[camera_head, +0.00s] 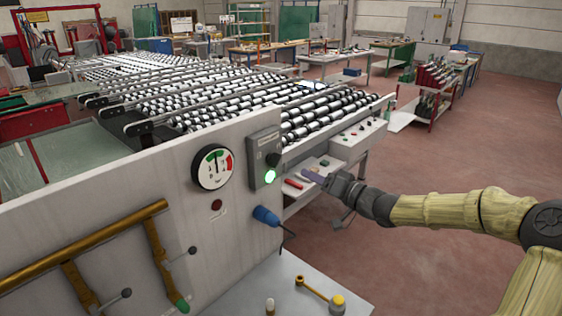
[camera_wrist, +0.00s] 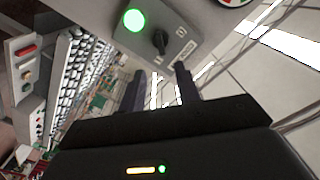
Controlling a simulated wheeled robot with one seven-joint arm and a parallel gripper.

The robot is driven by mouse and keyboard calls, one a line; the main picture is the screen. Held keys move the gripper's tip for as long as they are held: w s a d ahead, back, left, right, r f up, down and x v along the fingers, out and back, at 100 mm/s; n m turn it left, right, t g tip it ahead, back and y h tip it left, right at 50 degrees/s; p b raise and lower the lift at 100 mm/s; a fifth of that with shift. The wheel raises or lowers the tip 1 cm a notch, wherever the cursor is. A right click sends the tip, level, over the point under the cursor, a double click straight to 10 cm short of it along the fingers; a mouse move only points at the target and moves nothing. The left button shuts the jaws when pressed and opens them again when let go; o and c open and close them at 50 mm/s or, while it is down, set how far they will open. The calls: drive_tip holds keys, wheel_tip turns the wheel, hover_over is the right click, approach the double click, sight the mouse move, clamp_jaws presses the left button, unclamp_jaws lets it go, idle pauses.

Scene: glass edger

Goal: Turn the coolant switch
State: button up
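A grey switch box (camera_head: 257,155) is mounted on the pale upright machine panel. It carries a black rotary knob (camera_head: 273,159) and a lit green lamp (camera_head: 269,176) below it. In the wrist view the box (camera_wrist: 187,35) is at the top, with the knob (camera_wrist: 160,42) upper middle and the glowing lamp (camera_wrist: 134,20) left of it. My gripper (camera_head: 312,177) is to the right of the box, apart from it. In the wrist view my gripper (camera_wrist: 160,70) has its two dark fingers spread with nothing between them. The knob shows just beyond the gap; no contact is visible.
A round gauge (camera_head: 212,167) and a blue plug (camera_head: 266,216) are on the same panel near the box. Brass pipes (camera_head: 90,245) run along its lower left. A roller conveyor (camera_head: 190,90) stretches behind. The floor at right (camera_head: 480,150) is open.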

sight(278, 162)
drive_tip(key=p+x, duration=0.2)
drive_tip(key=x, duration=0.9)
drive_tip(key=shift+a+r+p, duration=0.1)
drive_tip(key=shift+a+p, duration=0.05)
drive_tip(key=shift+p, duration=0.2)
drive_tip(key=shift+w+a, duration=0.35)
drive_tip(key=shift+c, duration=0.4)
clamp_jaws()
